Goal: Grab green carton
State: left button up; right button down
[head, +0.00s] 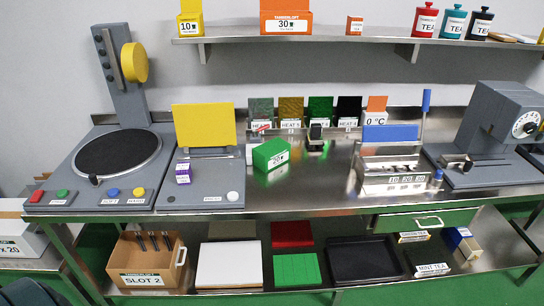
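The green carton (270,155) stands on the steel worktop near its middle, just right of the grey machine with the yellow panel. Neither of my grippers shows in the head view.
A purple-and-white box (183,173) stands to its left on the grey machine (215,183). A small dark device (316,135) and a row of labelled coloured sample cards (320,108) are behind right. A metal holder with a blue top (390,133) stands right. The worktop in front is clear.

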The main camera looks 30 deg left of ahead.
aim_at(266, 164)
jog(key=i+l+u, duration=0.3)
jog(key=i, duration=0.25)
jog(key=i+l+u, duration=0.3)
jog(key=i+l, duration=0.15)
jog(key=i, duration=0.1)
